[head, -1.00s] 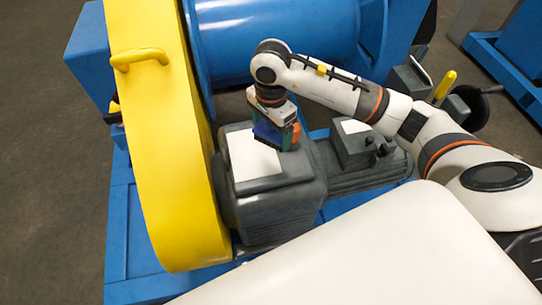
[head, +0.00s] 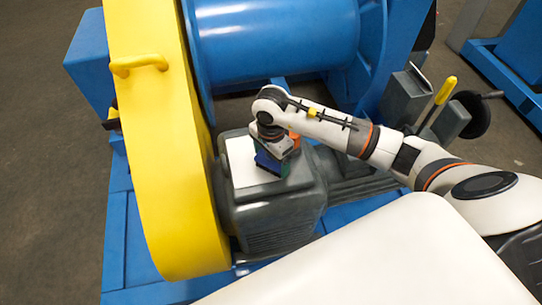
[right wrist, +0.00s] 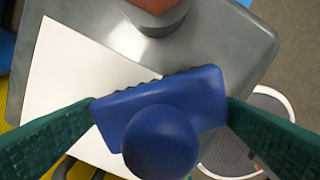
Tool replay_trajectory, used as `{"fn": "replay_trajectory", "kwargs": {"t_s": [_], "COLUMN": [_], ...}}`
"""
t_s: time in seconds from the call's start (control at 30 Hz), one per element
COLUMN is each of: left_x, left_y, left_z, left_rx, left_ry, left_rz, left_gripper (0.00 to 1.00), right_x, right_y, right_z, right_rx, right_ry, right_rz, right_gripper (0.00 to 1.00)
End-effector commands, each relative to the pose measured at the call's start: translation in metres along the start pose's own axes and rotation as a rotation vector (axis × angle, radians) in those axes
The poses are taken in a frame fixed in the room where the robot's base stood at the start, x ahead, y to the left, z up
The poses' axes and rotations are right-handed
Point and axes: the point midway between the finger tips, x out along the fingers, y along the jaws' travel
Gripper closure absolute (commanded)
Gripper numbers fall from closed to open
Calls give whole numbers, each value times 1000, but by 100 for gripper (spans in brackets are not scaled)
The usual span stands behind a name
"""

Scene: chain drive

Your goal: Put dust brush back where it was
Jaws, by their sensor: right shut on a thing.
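The dust brush is a blue block with a round knob, held between the green fingers of my right gripper (head: 272,160). In the right wrist view the dust brush (right wrist: 161,125) fills the space between both fingertips, with its wavy edge facing up in the picture. In the head view it hangs over the white sheet (head: 241,160) on top of the grey gearbox housing (head: 262,205). I cannot tell whether the brush touches the top. The white sheet also shows in the right wrist view (right wrist: 75,75). My left gripper is out of view.
A yellow guard (head: 160,170) stands close left of the housing, with a blue drum (head: 275,40) behind. An orange-red piece on a grey round post (right wrist: 160,20) is near the brush. A yellow-handled lever (head: 446,90) and black handwheel (head: 470,115) stand at right.

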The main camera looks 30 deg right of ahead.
Motion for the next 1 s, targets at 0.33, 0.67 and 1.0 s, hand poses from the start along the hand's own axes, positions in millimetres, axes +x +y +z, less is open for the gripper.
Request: {"fn": "replay_trajectory", "kwargs": {"t_s": [0.33, 0.67, 1.0], "left_x": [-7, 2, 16], "left_y": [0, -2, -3], "left_z": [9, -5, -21], "left_rx": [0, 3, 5], "left_ry": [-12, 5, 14], "left_rz": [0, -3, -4], "left_gripper": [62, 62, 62], "right_x": [2, -8, -82], "right_y": [0, 1, 1], "right_z": [0, 0, 1], "right_rx": [0, -1, -1], "right_ry": [0, -1, -2], "right_rz": [0, 3, 4], "right_gripper": [0, 0, 0]}}
